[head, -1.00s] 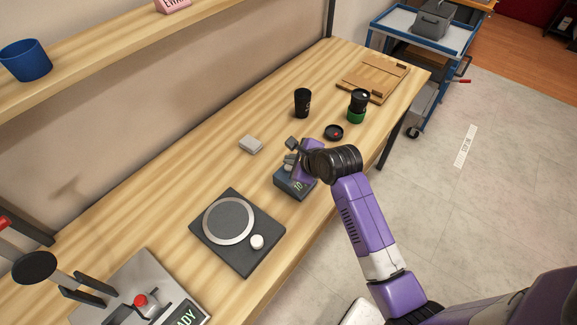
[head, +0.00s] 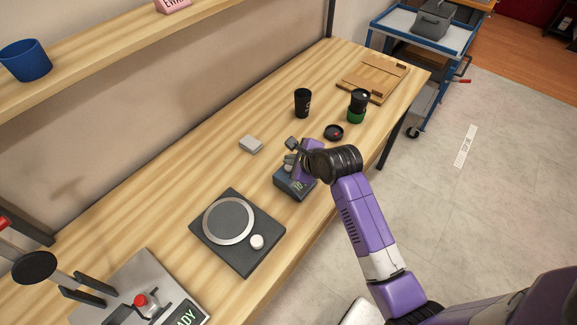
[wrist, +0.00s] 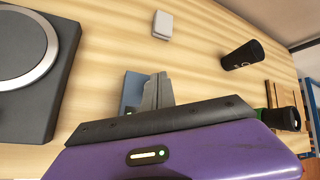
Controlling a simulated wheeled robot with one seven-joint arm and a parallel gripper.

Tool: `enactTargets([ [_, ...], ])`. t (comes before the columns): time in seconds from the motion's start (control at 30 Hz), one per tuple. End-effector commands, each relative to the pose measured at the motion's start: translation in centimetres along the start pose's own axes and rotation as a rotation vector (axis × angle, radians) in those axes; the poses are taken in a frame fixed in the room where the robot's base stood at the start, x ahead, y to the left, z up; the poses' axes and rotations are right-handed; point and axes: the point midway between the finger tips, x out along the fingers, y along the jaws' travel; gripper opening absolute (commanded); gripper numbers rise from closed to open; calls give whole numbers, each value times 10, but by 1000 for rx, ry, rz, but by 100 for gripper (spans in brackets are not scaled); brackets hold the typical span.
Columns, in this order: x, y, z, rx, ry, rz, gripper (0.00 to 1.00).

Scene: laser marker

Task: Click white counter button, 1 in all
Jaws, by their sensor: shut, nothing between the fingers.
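The counter is a small dark blue-grey box (head: 293,186) with a lit display on its front, standing on the wooden table. The display seems to read 10. My gripper (head: 289,163) is shut and empty, over the top of the counter. In the wrist view its closed fingers (wrist: 156,92) stand in front of the blue-grey counter (wrist: 132,88). The white button itself cannot be made out; the fingers cover that part of the counter. I cannot tell whether the fingertips touch it.
A dark plate with a round disc and white knob (head: 238,231) lies left of the counter. A pale grey block (head: 250,145), a black cup (head: 302,103), a black round lid (head: 334,132) and a black-and-green cup (head: 357,106) stand behind. The marking machine (head: 140,285) is at the lower left.

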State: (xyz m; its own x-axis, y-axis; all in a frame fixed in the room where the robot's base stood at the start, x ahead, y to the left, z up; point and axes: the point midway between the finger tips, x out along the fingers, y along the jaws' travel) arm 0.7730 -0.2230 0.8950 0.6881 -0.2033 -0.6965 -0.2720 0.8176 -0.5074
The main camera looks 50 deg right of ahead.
Motion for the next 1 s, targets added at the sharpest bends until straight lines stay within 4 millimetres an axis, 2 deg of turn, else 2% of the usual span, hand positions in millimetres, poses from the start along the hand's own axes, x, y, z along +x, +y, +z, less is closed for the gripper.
enactTargets([
  [1.0, 8, 6, -6, 0, 0, 1, 0],
])
